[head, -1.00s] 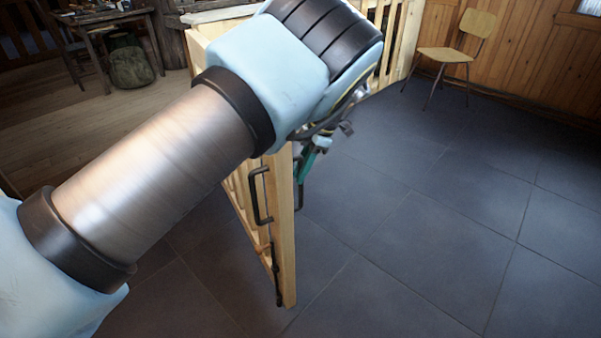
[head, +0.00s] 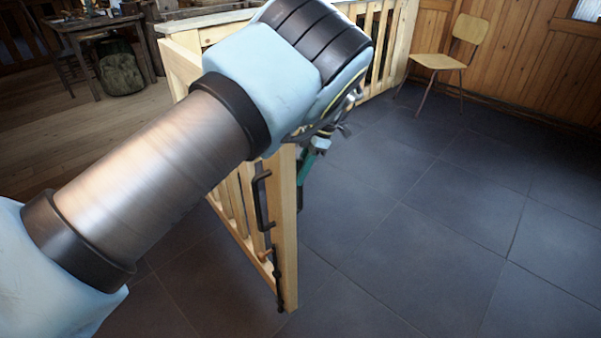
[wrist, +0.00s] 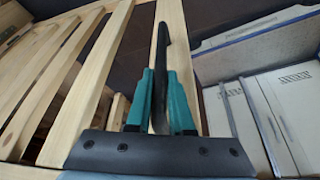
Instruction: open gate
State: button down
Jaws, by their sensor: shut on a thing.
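The gate (head: 287,230) is pale slatted wood, standing swung away from the fence line, its free edge towards me. A black handle (head: 261,200) is on its left face. My gripper (head: 309,155), with teal fingers, is at the right face, partly hidden by my arm. In the wrist view my gripper (wrist: 160,90) has its fingers on both sides of a dark upright bar, the far-side handle (wrist: 162,45), and is shut on it. Gate slats fill the left of the wrist view. The gate's hinge side is hidden behind my arm.
A black bolt (head: 278,278) runs down the gate's lower edge. Pale fence (head: 392,50) stands behind. A wooden chair (head: 440,62) is at the back right. The dark tiled floor (head: 430,230) right of the gate is clear. White boxes (wrist: 292,95) show right in the wrist view.

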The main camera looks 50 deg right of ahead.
jog(key=c, duration=0.8)
grip_release()
jog(key=v, duration=1)
jog(key=shift+r+b, duration=0.4)
jog(key=shift+b, duration=0.05)
jog(key=shift+s, duration=0.15)
